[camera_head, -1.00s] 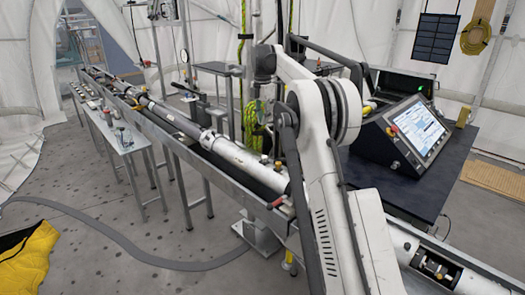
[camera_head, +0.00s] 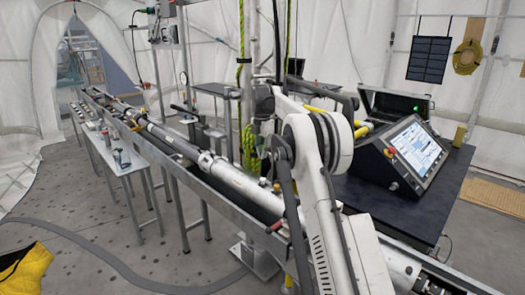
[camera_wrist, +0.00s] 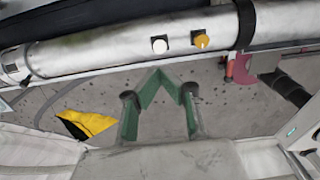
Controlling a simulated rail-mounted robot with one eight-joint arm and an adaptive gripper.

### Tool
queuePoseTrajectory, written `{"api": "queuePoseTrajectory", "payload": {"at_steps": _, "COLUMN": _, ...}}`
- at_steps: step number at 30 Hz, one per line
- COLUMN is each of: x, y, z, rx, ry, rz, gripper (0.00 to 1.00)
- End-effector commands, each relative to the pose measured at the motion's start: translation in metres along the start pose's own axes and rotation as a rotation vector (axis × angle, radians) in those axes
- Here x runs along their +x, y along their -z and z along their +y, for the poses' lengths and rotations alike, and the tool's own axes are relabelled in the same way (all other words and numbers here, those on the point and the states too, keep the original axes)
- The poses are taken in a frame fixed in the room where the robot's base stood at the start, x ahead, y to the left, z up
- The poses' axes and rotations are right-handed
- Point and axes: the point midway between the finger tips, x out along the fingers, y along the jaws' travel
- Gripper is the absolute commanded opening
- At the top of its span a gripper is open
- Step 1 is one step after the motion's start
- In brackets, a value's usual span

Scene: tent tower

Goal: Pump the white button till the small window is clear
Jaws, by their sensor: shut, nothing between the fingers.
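The white button (camera_wrist: 159,45) is a small round cap on the side of a worn silver tube (camera_wrist: 120,50) in the wrist view. An orange-yellow knob (camera_wrist: 200,39) sits just right of it. My gripper (camera_wrist: 158,72) has green fingers whose tips meet in a point, shut and empty. The tips show just below the button in the picture; I cannot tell how far apart they are in depth. The long tube (camera_head: 240,181) also shows in the head view, where my arm hides my gripper. I cannot make out the small window in either view.
The tube lies in a long metal rail. A dark table (camera_head: 420,200) with a tilted screen console (camera_head: 418,145) and an open case stands at right. A narrow side table (camera_head: 122,163) stands left. A yellow item (camera_head: 22,272) lies at lower left on mostly open floor.

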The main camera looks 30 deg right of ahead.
Motion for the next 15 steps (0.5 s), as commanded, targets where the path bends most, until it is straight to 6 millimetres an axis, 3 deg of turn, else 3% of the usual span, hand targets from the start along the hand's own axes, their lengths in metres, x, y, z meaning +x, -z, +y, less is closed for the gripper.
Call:
{"api": "queuePoseTrajectory", "payload": {"at_steps": 9, "x": 0.059, "y": 0.000, "z": 0.000, "rx": 0.000, "ry": 0.000, "rz": 0.000, "gripper": 0.00}}
{"api": "queuePoseTrajectory", "payload": {"at_steps": 15, "x": 0.086, "y": 0.000, "z": 0.000, "rx": 0.000, "ry": 0.000, "rz": 0.000, "gripper": 0.00}}
